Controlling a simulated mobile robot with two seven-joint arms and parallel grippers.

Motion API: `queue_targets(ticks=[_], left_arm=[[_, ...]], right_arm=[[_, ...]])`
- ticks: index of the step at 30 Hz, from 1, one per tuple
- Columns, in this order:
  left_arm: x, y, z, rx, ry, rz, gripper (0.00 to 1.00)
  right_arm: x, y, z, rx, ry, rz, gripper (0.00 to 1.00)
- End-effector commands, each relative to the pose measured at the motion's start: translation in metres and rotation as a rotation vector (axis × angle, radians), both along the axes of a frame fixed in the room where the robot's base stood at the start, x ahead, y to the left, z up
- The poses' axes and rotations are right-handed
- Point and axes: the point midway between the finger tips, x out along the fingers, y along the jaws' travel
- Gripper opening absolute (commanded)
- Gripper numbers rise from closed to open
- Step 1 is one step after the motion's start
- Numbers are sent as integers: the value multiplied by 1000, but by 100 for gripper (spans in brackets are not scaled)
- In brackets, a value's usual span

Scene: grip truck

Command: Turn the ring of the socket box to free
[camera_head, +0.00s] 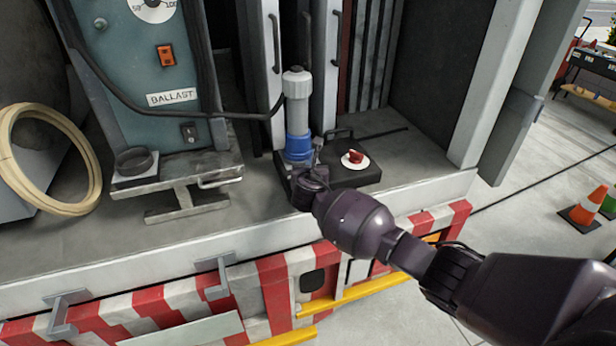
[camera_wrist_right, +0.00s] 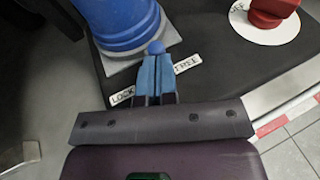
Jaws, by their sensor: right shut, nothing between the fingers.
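The socket box (camera_head: 350,178) is a dark flat box on the truck bed. A blue ring (camera_head: 299,147) sits on it around the base of an upright grey plug (camera_head: 297,90). In the right wrist view the blue ring (camera_wrist_right: 118,22) has a small blue knob (camera_wrist_right: 156,47) at its edge. A LOCK label (camera_wrist_right: 122,96) lies left of my fingers and a FREE label (camera_wrist_right: 187,64) lies right of them. My right gripper (camera_wrist_right: 155,72) is shut and empty, its fingertips close to the knob; I cannot tell whether they touch. My left gripper is not in view.
A red knob on a white disc (camera_head: 355,159) sits on the box, right of the ring. A black cable (camera_head: 240,113) runs left from the plug. The ballast unit (camera_head: 150,90) and a coiled hose (camera_head: 70,205) stand left. Grey posts stand behind.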

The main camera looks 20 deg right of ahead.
Motion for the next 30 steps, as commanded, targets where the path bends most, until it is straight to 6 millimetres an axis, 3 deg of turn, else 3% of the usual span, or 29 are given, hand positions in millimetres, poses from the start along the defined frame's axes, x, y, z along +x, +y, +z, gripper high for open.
queue_targets(ticks=[5, 10, 30], left_arm=[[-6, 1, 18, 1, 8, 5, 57], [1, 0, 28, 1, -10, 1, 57], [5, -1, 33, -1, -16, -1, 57]], right_arm=[[2, -13, 6, -3, 0, 79, 0], [4, -20, 3, 2, 2, 84, 0], [1, -25, 1, 1, 4, 84, 0]])
